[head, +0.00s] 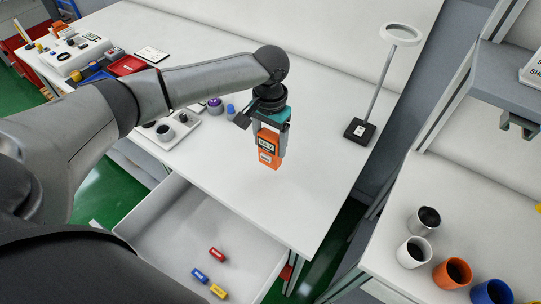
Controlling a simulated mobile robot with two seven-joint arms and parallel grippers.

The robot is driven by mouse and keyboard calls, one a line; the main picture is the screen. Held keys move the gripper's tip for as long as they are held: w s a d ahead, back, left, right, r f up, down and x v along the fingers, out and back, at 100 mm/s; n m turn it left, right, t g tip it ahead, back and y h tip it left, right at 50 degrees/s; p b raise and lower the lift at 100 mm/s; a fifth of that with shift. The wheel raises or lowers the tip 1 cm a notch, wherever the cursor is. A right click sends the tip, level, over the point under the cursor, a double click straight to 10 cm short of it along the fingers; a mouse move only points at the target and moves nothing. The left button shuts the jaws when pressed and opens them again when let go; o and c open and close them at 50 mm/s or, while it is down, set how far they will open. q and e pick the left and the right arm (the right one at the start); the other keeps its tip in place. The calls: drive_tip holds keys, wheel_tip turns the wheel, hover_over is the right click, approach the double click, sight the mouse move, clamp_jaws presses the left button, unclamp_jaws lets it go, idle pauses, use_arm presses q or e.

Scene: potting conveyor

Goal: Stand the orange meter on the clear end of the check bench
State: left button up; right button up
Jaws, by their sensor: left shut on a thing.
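The orange meter (267,157) is a small upright block with a dark display. My left gripper (268,130) comes down from above and is shut on it. The meter is over the bare part of the white check bench (230,185). Whether its base touches the bench top or hangs just above it, I cannot tell. My right gripper is not in the head view.
A ring lamp (360,130) stands to the right on the bench. A white tray (175,130) and small parts sit to the left. Below, an open drawer (150,225) holds several coloured blocks. Several pots (453,273) stand on another table at right.

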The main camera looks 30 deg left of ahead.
sight(270, 156)
use_arm(q)
wheel_tip(270, 156, down, 5)
drive_tip(key=shift+f+b, duration=0.1)
drive_tip(key=shift+b, duration=0.3)
drive_tip(key=o, duration=1.5)
wheel_tip(270, 156, up, 12)
drive_tip(key=shift+r+p, duration=0.15)
drive_tip(key=shift+p, duration=0.75)
